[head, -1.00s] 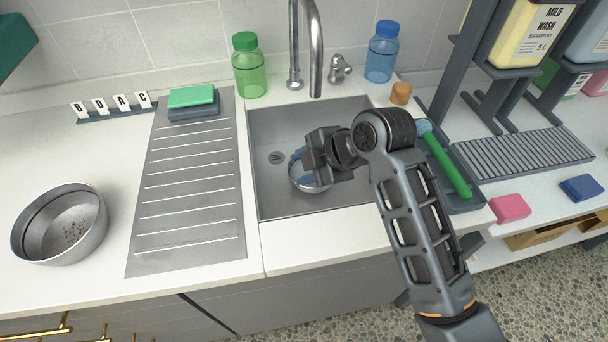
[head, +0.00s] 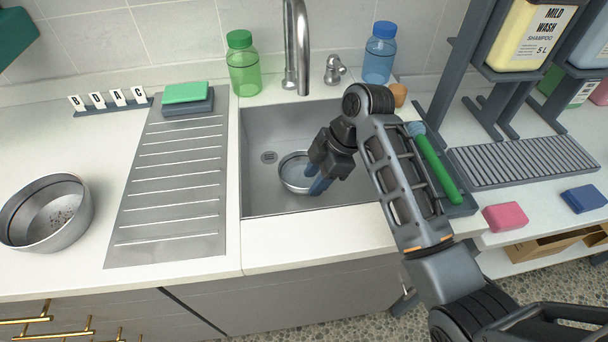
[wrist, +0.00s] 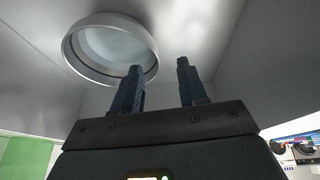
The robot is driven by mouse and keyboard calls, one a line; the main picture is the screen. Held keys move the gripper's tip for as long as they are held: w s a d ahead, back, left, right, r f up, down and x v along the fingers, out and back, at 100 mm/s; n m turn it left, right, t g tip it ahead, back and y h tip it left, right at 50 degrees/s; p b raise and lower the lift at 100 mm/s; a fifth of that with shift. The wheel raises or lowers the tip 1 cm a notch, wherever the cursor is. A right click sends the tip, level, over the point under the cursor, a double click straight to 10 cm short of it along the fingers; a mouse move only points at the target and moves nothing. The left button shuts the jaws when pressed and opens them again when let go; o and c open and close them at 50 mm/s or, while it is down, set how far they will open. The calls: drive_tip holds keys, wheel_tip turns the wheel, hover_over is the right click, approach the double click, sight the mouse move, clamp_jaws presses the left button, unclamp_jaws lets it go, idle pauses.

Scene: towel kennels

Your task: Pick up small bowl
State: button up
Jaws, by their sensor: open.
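A small round metal bowl (head: 291,170) sits in the sink basin, its right side partly hidden by my fingers in the head view. The bowl also shows at the upper left of the wrist view (wrist: 108,45). My gripper (head: 316,184) is in the sink at the bowl's right edge, its blue fingers pointing down. In the wrist view my gripper (wrist: 159,67) is open and empty, with one finger overlapping the bowl's near rim. I cannot tell whether that finger touches the bowl.
The sink (head: 262,203) has walls around my gripper, and a faucet (head: 297,50) stands behind it. A larger metal bowl (head: 45,213) with brown bits stands on the left counter. A green bottle (head: 243,68) and a blue bottle (head: 379,57) stand behind the sink.

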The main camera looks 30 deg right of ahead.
drive_tip(key=x, duration=0.3)
drive_tip(key=d+x, duration=0.1)
drive_tip(key=x, duration=0.1)
drive_tip(key=shift+w+f, duration=0.1)
drive_tip(key=shift+w, duration=0.15)
drive_tip(key=shift+a, duration=0.1)
clamp_jaws()
